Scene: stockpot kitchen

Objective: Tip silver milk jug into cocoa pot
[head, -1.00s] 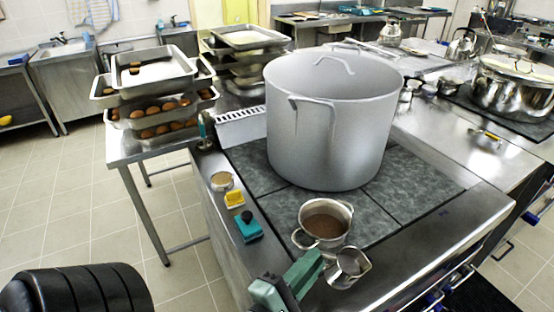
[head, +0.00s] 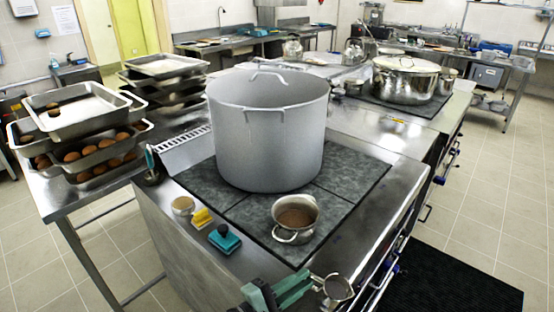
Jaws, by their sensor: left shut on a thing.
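The cocoa pot (head: 292,236) is a small silver pot with brown liquid in it. It stands on the dark cooktop in front of the big stockpot. The silver milk jug (head: 337,289) is at the bottom of the head view, at the front edge of the stove. My left gripper (head: 310,284), with green fingers, is shut on the jug's near left side. The jug is apart from the cocoa pot, to its lower right in the picture. How full the jug is, I cannot tell. My right gripper is not in view.
A large grey stockpot (head: 268,135) stands behind the cocoa pot. A small round dish (head: 183,205), a yellow item (head: 202,218) and a teal item (head: 224,238) lie along the stove's left edge. The cooktop right of the cocoa pot is clear.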

